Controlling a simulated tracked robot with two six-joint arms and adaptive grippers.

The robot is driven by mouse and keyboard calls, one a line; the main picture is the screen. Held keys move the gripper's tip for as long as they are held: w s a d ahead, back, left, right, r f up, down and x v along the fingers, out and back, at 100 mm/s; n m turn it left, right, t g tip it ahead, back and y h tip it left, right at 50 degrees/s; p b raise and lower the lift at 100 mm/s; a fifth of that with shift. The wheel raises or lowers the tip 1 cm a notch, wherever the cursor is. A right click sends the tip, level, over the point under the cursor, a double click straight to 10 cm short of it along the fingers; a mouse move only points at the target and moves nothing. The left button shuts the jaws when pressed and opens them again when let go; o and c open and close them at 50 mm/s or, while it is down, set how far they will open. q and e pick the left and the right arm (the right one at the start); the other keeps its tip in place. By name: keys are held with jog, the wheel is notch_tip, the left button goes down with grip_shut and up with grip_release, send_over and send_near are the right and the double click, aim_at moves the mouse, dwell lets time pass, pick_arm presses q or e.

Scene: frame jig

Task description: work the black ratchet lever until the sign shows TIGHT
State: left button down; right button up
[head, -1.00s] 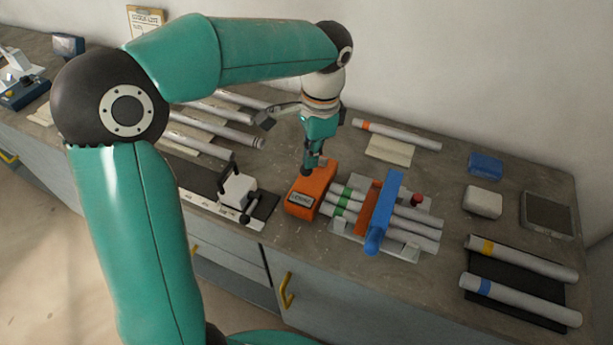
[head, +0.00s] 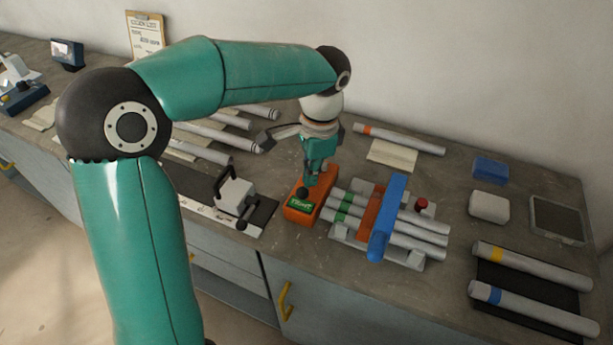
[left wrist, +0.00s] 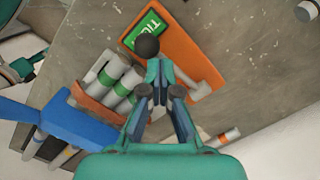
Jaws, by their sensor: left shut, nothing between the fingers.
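The orange ratchet box (head: 297,216) stands on the bench at the left end of the tube jig, and it also shows in the left wrist view (left wrist: 190,52). Its sign (head: 300,205) is lit green; in the left wrist view the sign (left wrist: 143,28) shows the start of TIGHT, the rest covered. The lever's black knob (head: 302,192) is over the box beside the sign, and also shows in the left wrist view (left wrist: 147,46). My left gripper (head: 311,180) is shut and empty, just behind the knob; I cannot tell whether it touches the lever.
Grey tubes with green bands (head: 345,209) lie in the jig under a blue bar (head: 388,215). A white toggle clamp (head: 236,194) stands to the left. Banded tubes on a black mat (head: 520,277) lie at the right.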

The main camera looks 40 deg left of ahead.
pick_arm(q)
jog(key=shift+d+r, duration=0.1)
jog(key=shift+r, duration=0.1)
jog(key=w+p, duration=0.1)
jog(key=w+d+r+p, duration=0.1)
jog(key=p, duration=0.1)
jog(key=shift+w+d, duration=0.15)
jog(key=shift+d, duration=0.05)
jog(key=shift+w+f, duration=0.1)
jog(key=shift+w, duration=0.05)
notch_tip(320, 180, up, 12)
jog(key=shift+w+d, duration=0.35)
jog(key=shift+w, duration=0.1)
jog(key=shift+f, duration=0.1)
dwell(0.9)
